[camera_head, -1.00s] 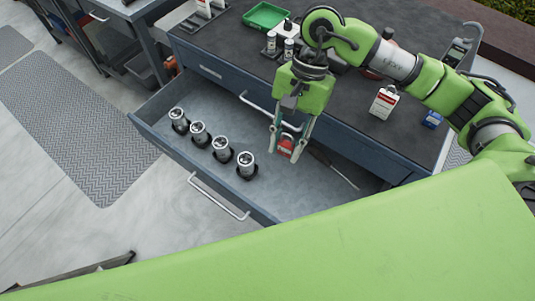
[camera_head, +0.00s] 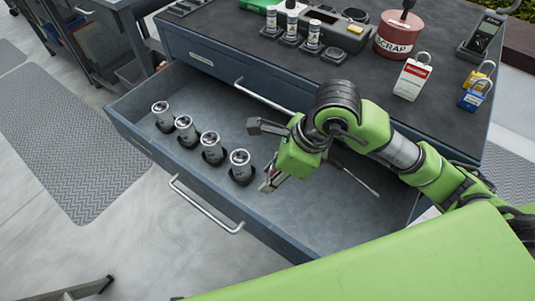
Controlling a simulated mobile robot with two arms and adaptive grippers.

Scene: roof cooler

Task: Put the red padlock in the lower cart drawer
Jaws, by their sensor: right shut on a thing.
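The lower cart drawer (camera_head: 330,215) is pulled open below the shut upper drawer. My right gripper (camera_head: 268,155) is over the open drawer, with its fingers pointing left, near the cylinder at the right end of the row. My left gripper is not in view.
Several silver cylinders (camera_head: 240,165) stand in black holders in the drawer's left part. On the cart top (camera_head: 350,78) are a red scrap can (camera_head: 399,38), a white tagged padlock (camera_head: 412,78), yellow (camera_head: 480,74) and blue (camera_head: 474,97) padlocks. A thin rod lies in the drawer.

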